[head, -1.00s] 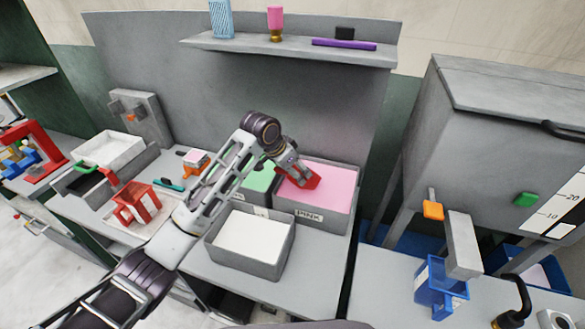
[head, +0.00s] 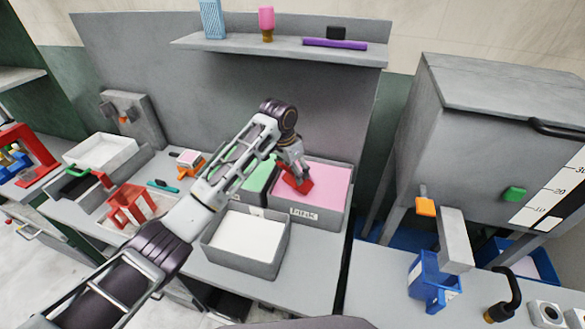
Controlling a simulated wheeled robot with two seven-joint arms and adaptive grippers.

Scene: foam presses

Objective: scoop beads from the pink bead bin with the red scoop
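The pink bead bin (head: 331,184) is a grey box of pink beads at the right back of the workbench, with a label on its front wall. The red scoop (head: 297,181) is at the left part of this bin, at or just above the beads; its depth in them is hard to tell. My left gripper (head: 292,168) is over the bin, right above the scoop, at the end of the arm that comes in from the lower left. It appears closed on the scoop; its fingertips are small and partly hidden. My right gripper does not show.
A bin of green beads (head: 262,178) stands left of the pink one, partly behind my arm. A bin with white contents (head: 245,236) stands in front. A red stand (head: 128,205) is at the left. A shelf (head: 280,54) hangs above. A grey press cabinet (head: 500,140) stands right.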

